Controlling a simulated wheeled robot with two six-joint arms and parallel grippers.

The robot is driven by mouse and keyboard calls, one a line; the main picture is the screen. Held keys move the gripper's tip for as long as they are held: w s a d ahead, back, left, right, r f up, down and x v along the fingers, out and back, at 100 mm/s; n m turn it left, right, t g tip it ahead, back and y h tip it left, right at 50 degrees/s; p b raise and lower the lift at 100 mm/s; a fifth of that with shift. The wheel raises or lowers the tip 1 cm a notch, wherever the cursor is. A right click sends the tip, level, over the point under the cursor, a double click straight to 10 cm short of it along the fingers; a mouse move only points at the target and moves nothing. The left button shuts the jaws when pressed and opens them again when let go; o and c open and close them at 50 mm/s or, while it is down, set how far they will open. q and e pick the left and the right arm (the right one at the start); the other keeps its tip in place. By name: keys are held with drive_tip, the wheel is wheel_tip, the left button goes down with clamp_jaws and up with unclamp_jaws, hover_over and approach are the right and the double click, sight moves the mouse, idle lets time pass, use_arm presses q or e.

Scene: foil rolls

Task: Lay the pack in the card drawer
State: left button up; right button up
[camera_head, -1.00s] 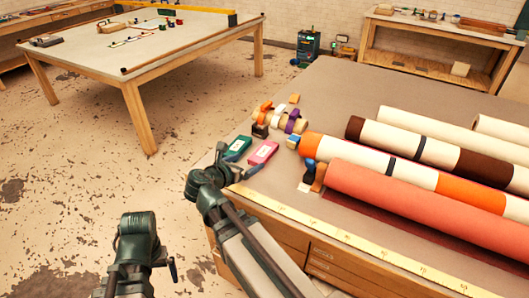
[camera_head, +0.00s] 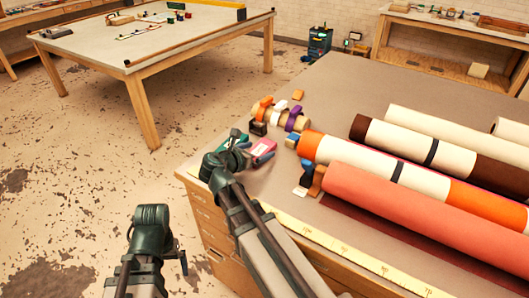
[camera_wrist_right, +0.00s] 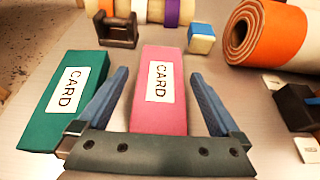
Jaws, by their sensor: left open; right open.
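A pink pack labelled CARD (camera_wrist_right: 160,90) lies on the workbench between the open fingers of my right gripper (camera_wrist_right: 160,78), with a gap on each side. A teal pack, also labelled CARD (camera_wrist_right: 68,100), lies just left of it, outside the fingers. In the head view the right wrist partly covers the pink pack (camera_head: 263,148) and the teal pack (camera_head: 240,137). My left gripper (camera_head: 183,262) hangs low in front of the bench, away from the packs; its fingers are mostly hidden. Wooden drawers (camera_head: 208,222) in the bench front look shut; I cannot read any label.
Large rolls, including a coral one (camera_head: 400,205), fill the bench's right. A yellow measuring strip (camera_head: 330,238) runs along the front edge. A dark holder (camera_wrist_right: 117,32) and a small blue-topped block (camera_wrist_right: 201,38) sit beyond the packs. Floor to the left is clear.

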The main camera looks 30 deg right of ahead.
drive_tip(key=shift+x, duration=0.8)
drive_tip(key=shift+s+a+r, duration=0.1)
drive_tip(key=shift+s+a, duration=0.05)
drive_tip(key=shift+c, duration=0.3)
use_arm(q)
drive_tip(key=shift+w+d+f, duration=0.1)
drive_tip(key=shift+d+f, duration=0.15)
drive_tip(key=shift+d, duration=0.15)
use_arm(e)
drive_tip(key=c, duration=1.4)
use_arm(q)
drive_tip(key=shift+r, duration=0.15)
use_arm(e)
drive_tip(key=shift+r, duration=0.1)
drive_tip(key=shift+c, duration=0.2)
